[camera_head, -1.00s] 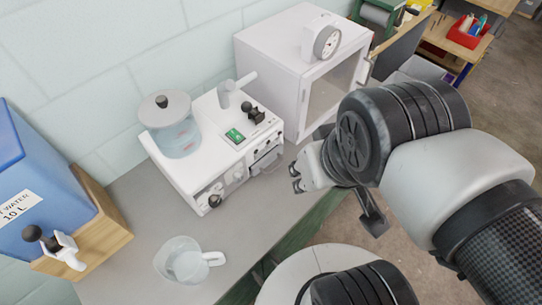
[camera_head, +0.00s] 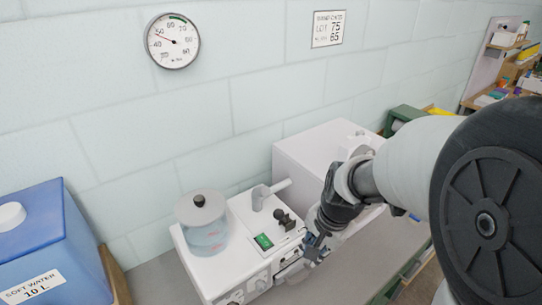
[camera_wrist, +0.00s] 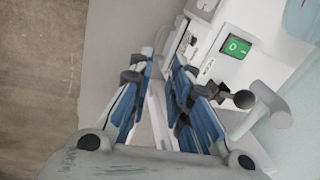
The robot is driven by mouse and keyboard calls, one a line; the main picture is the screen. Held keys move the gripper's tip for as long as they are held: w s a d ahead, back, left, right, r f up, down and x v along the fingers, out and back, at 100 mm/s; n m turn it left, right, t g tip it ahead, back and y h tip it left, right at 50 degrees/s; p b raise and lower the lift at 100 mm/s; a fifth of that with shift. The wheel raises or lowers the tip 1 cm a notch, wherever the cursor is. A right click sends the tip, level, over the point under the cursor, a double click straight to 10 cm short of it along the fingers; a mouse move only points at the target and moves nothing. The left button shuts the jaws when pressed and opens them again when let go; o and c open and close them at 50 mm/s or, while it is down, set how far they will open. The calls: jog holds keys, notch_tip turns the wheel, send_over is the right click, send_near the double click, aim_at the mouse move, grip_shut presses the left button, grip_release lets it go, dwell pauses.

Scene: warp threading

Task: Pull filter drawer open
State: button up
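The white machine (camera_head: 224,266) stands on the bench in the head view, with a green switch (camera_head: 263,241), a black knob lever and a clear lidded tank (camera_head: 204,232) on top. Its filter drawer is low on the front face and is mostly hidden by my gripper (camera_head: 314,246), which is close to the right end of that face. In the wrist view, the blue-padded fingers of my gripper (camera_wrist: 160,75) are apart, with a gap between the tips. The machine (camera_wrist: 208,62) lies beyond and to the right of the tips. I cannot tell whether a finger touches the drawer.
A white box cabinet (camera_head: 312,160) stands right behind the machine, close to my arm. A blue soft-water container (camera_head: 45,235) is at the left. A gauge (camera_head: 172,41) and a sign (camera_head: 328,29) hang on the wall. Brown floor (camera_wrist: 40,80) shows past the bench edge.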

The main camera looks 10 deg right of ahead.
aim_at(298, 280)
jog(key=shift+m, duration=0.7)
jog(key=b+x, duration=0.2)
jog(key=x, duration=0.4)
jog(key=b+x, duration=0.2)
jog(key=x, duration=0.5)
jog(key=b+x, duration=0.2)
jog(key=x, duration=0.5)
jog(key=shift+w+d+f, duration=0.2)
jog(key=shift+w+d, duration=0.05)
jog(key=shift+w, duration=0.05)
grip_shut()
